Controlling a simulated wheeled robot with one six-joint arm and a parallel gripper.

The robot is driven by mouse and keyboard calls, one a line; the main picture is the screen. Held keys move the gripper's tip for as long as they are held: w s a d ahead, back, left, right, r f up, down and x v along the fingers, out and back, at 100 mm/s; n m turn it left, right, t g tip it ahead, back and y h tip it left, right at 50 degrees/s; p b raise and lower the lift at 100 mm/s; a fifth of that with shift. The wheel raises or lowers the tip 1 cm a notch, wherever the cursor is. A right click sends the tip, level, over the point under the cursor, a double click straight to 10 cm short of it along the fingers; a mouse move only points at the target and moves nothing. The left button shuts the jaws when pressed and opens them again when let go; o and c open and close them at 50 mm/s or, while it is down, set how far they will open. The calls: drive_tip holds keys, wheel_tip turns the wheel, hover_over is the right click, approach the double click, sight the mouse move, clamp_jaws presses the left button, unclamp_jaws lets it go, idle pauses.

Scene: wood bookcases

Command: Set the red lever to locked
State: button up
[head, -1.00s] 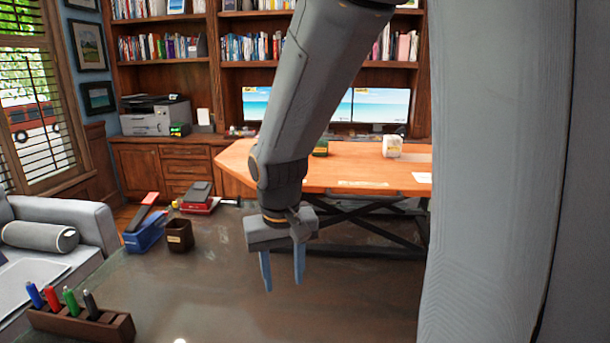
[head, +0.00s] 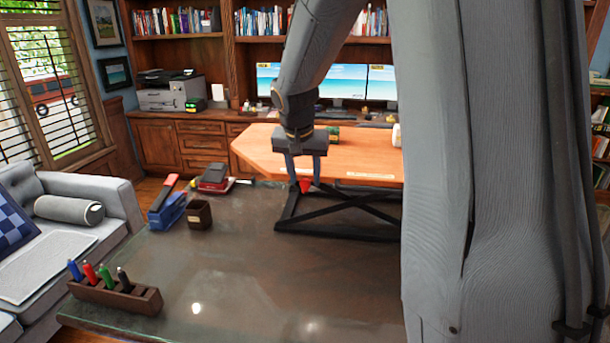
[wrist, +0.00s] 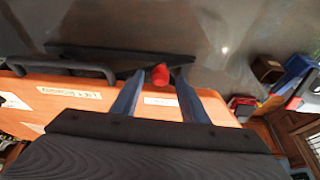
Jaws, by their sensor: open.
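The red lever (head: 306,185) is a small red knob below the front edge of the orange wooden desktop (head: 300,160). It also shows in the wrist view (wrist: 160,75). My gripper (head: 305,180) is open, with its two blue-grey fingers pointing down at the lever. In the wrist view my gripper (wrist: 158,78) has one fingertip on each side of the red knob. I cannot tell whether either finger touches it. Pale labels lie along the desktop edge (wrist: 70,92), too blurred to read surely. The lever's setting cannot be told.
The black crossed frame (head: 345,212) under the desktop stands on the dark glossy table (head: 240,265). The table's front middle is clear.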

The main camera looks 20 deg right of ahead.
drive_tip(key=shift+w+f, duration=0.1)
drive_tip(key=shift+f, duration=0.3)
drive_tip(key=shift+c, duration=0.5)
clamp_jaws()
